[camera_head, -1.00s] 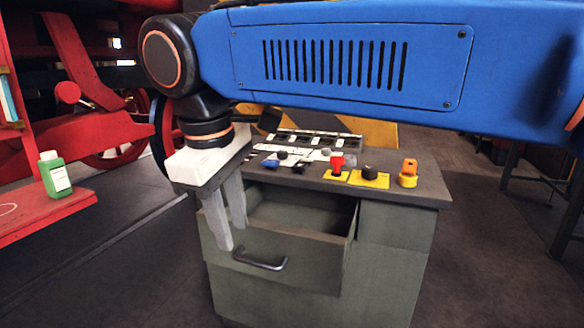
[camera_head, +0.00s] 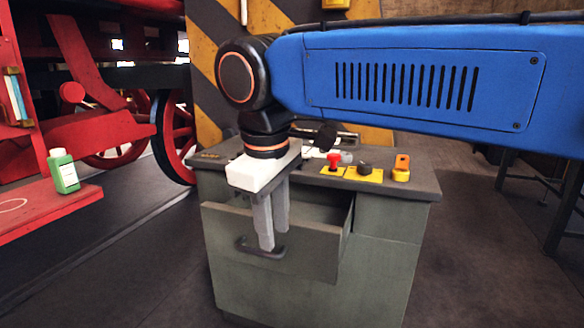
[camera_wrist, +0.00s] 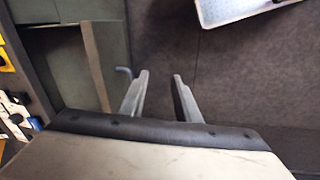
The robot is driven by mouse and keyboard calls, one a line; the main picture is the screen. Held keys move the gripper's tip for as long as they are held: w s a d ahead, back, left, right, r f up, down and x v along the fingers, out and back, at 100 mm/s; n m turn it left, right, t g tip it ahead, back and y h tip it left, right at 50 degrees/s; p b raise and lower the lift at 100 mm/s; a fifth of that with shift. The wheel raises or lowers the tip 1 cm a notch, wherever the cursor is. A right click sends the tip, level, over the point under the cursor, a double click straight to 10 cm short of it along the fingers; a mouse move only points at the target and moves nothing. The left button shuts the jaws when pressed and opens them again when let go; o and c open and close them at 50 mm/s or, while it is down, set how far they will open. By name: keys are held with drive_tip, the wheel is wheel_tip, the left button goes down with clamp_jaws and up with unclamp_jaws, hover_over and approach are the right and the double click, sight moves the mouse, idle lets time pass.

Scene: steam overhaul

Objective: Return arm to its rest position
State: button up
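My gripper (camera_head: 275,238) points down in front of the grey cabinet's pulled-out drawer (camera_head: 318,240). In the head view its fingers overlap the drawer front and the dark handle (camera_head: 245,243). In the wrist view my gripper (camera_wrist: 160,78) has its two fingers apart with only dark floor showing between them. The handle (camera_wrist: 124,72) shows just left of the left fingertip, and I cannot tell whether they touch. My blue arm reaches in from the right above the cabinet. The drawer's inside is mostly hidden.
The cabinet top (camera_head: 425,187) carries a red button (camera_head: 334,160), a black knob (camera_head: 365,168) and an orange switch (camera_head: 402,166). A green bottle (camera_head: 64,172) stands on a red ledge at left. A white tray (camera_wrist: 232,8) shows in the wrist view. Floor in front is clear.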

drive_tip(key=w+d+f+m, duration=0.2)
drive_tip(key=d+f+m, duration=0.15)
drive_tip(key=d, duration=0.65)
drive_tip(key=s+d+f+m+t, duration=0.1)
drive_tip(key=s+d+f+m, duration=0.3)
drive_tip(key=d+f, duration=0.4)
drive_tip(key=s+d+f+m+t, duration=0.1)
drive_tip(key=s+d+f+m, duration=0.4)
drive_tip(key=d+f, duration=0.4)
drive_tip(key=d, duration=0.5)
drive_tip(key=shift+f+t, duration=0.25)
drive_tip(key=shift+t, duration=0.15)
